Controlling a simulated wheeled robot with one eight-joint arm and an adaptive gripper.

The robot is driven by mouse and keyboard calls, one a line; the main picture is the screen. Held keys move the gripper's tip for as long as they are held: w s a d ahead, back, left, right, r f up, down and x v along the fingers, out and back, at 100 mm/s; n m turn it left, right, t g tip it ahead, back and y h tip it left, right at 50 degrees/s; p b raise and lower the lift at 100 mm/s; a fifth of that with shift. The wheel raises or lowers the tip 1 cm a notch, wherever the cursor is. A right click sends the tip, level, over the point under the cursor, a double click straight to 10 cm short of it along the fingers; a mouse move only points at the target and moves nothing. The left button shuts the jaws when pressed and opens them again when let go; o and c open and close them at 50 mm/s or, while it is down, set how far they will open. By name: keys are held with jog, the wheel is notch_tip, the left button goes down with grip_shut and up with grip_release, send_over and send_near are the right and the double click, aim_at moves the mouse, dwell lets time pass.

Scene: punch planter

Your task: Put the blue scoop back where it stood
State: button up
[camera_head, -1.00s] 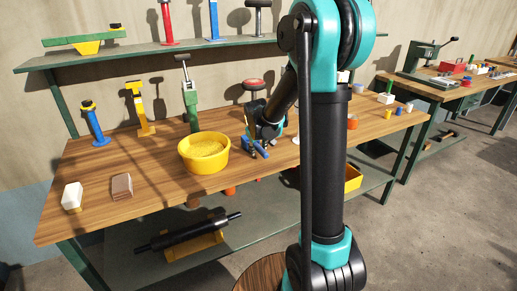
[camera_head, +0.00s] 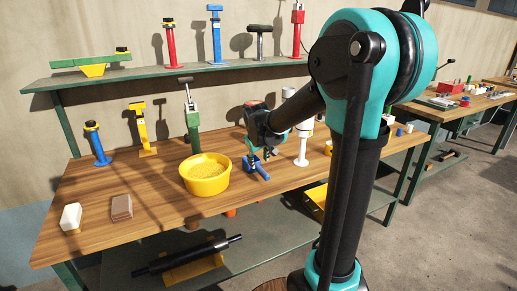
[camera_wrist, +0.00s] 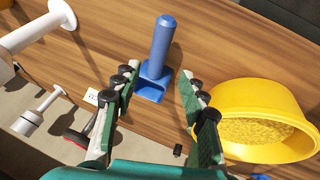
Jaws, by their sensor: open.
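The blue scoop (camera_head: 257,169) is on the wooden bench, just right of the yellow tub (camera_head: 205,187), which holds yellow grains. In the wrist view the scoop (camera_wrist: 162,45) shows a round handle and a square blue end, and the tub (camera_wrist: 262,92) is to its right. My gripper (camera_wrist: 157,82) is open, with one finger on each side of the scoop's square end in that view. I cannot tell whether a finger touches it. In the head view my gripper (camera_head: 264,154) is right above the scoop and partly hides it.
A white stand (camera_head: 302,150) is right of my gripper. Green (camera_head: 193,118), yellow (camera_head: 142,130) and blue (camera_head: 97,145) tools stand behind and left of the tub. A white block (camera_head: 71,217) and brown block (camera_head: 121,208) lie on the front left, with bare wood around them.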

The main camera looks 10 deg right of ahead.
jog(key=d+v, duration=0.1)
jog(key=v, duration=0.7)
jog(key=s+d+f+m, duration=0.2)
jog(key=s+f, duration=0.7)
jog(key=s, duration=0.2)
jog(key=s+d+f+m+g+y, duration=0.1)
jog(key=s+d+f+m, duration=0.1)
jog(key=s+f, duration=0.7)
jog(key=s+d, duration=0.1)
jog(key=s, duration=0.2)
jog(key=shift+s+f, duration=0.25)
jog(key=shift+f, duration=0.05)
